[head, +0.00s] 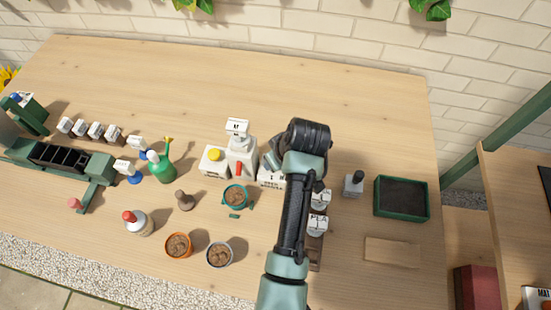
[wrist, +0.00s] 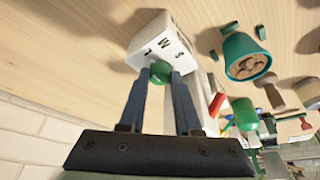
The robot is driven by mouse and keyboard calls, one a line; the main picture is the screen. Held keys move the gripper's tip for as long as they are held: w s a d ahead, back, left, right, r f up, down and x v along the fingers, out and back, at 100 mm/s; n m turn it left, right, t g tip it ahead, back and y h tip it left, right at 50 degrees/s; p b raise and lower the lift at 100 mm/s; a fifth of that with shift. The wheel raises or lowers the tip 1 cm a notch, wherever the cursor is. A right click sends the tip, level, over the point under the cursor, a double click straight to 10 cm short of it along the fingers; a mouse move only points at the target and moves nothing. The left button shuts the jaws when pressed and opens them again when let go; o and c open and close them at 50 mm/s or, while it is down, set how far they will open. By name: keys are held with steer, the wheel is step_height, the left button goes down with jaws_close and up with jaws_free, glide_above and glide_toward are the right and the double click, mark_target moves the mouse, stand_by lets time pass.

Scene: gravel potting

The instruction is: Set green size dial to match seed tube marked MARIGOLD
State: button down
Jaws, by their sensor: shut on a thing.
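My gripper (wrist: 159,78) is shut on the green size dial (wrist: 158,72), with one finger on each side of the round knob. The dial is on the face of a white box (wrist: 167,37) that has small black letters around the dial; an S is readable. In the head view the white box (head: 271,181) is partly covered by my arm, and the dial and fingertips are hidden. White-labelled items that may be seed tubes (head: 318,224) stand in a wooden rack (head: 315,262) right of my arm. Their labels are too small to read, so I cannot tell which says MARIGOLD.
A white dispenser (head: 242,158) with a red part stands left of the box, beside a yellow-buttoned unit (head: 214,161). A teal pot (head: 236,197) is in front. A stamp-like block (head: 353,186) and green tray (head: 402,178) stand right. The back of the table is clear.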

steer(key=m+p, duration=0.1)
steer(key=m+h+p, duration=0.1)
steer(key=m+p, duration=0.1)
steer(key=shift+s+a+r+m+t, duration=0.1)
steer(key=shift+a+r+m+t, duration=0.1)
steer(key=shift+m+t, duration=0.1)
steer(key=m+h+p, duration=0.2)
steer(key=m+p, duration=0.1)
steer(key=m, duration=0.2)
steer(key=shift+f, duration=0.2)
stand_by(0.4)
steer(key=c, duration=0.6)
jaws_free()
steer(key=v, duration=1.3)
steer(key=shift+a, duration=0.2)
